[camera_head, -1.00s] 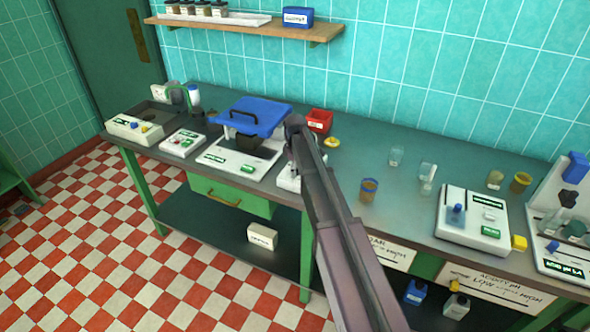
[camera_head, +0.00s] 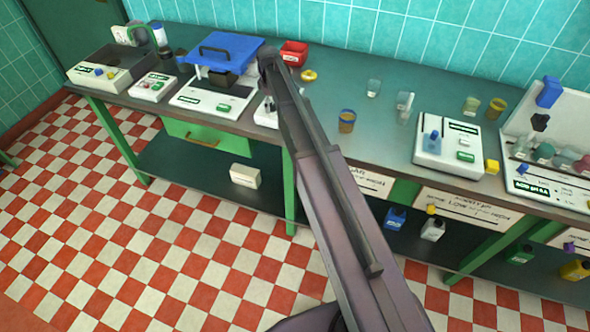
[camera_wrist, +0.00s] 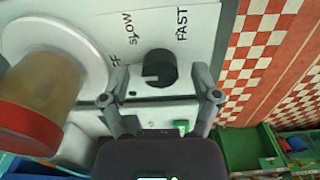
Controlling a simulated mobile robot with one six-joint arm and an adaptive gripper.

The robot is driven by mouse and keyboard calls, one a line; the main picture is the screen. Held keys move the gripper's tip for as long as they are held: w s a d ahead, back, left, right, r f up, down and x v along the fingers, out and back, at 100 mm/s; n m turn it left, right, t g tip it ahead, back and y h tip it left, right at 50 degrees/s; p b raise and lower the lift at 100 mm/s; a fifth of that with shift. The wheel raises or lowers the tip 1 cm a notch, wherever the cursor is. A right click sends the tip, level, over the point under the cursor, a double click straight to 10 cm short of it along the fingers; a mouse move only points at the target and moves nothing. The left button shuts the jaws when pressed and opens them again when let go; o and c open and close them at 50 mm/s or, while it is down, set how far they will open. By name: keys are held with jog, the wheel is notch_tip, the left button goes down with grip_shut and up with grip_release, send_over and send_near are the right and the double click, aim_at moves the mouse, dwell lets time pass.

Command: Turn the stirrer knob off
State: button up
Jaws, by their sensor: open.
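The stirrer knob (camera_wrist: 160,68) is a dark round knob on a white panel (camera_wrist: 100,15) in the wrist view. SLOW and FAST are printed beyond it, with a partly covered label ending in FF to the left. A pale notch shows on the knob's lower left; I cannot tell which setting it marks. My gripper (camera_wrist: 162,76) is open, one finger on each side of the knob; contact is unclear. A brownish, red-banded vessel (camera_wrist: 42,85) stands on the round white plate (camera_wrist: 92,52). In the head view, my arm mostly hides the white stirrer (camera_head: 266,114).
The bench edge drops to the checkered floor (camera_head: 180,270).

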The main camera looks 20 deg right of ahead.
aim_at(272, 105)
jog(key=m, duration=2.1)
jog(key=shift+m, duration=0.3)
notch_tip(272, 105, up, 14)
jog(key=p, duration=1.4)
jog(key=s+f+n+b, duration=0.3)
jog(key=s+f+b, duration=0.2)
jog(key=s, duration=0.5)
jog(key=s+f+n+b, duration=0.4)
jog(key=s+f+b, duration=0.1)
jog(key=s, duration=0.5)
jog(key=s+f+n+b, duration=0.4)
jog(key=s+f+b, duration=0.2)
jog(key=s, duration=0.4)
dwell(0.6)
